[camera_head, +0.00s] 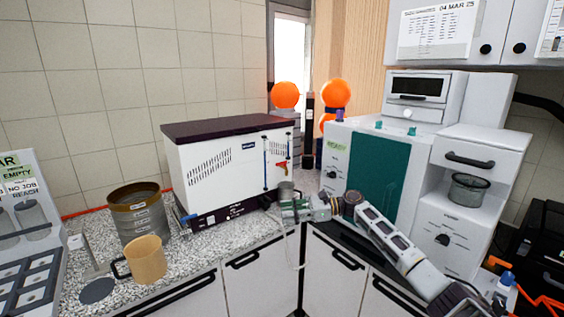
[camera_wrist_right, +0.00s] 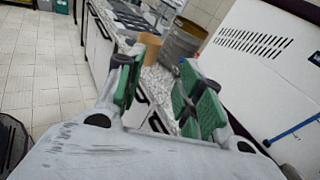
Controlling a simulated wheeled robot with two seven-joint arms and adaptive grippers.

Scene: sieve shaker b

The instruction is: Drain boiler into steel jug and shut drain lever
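The boiler (camera_head: 215,170) is a white box with a dark lid, standing on the speckled counter; its side fills the right of the wrist view (camera_wrist_right: 255,75). Its front has a gauge with blue and red marks (camera_head: 278,158). A blue lever (camera_head: 186,217) sits low at its left corner. A small grey metal vessel (camera_head: 286,188), possibly the steel jug, stands at its right end, partly hidden by my right gripper (camera_head: 291,209). In the wrist view this gripper (camera_wrist_right: 163,98) has its green pads apart, with nothing between them. My left gripper is not in view.
A tan mug (camera_head: 147,260) and a large metal drum (camera_head: 140,214) stand on the counter left of the boiler. A white machine with a green panel (camera_head: 376,172) stands to the right. The counter front (camera_head: 215,248) is clear.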

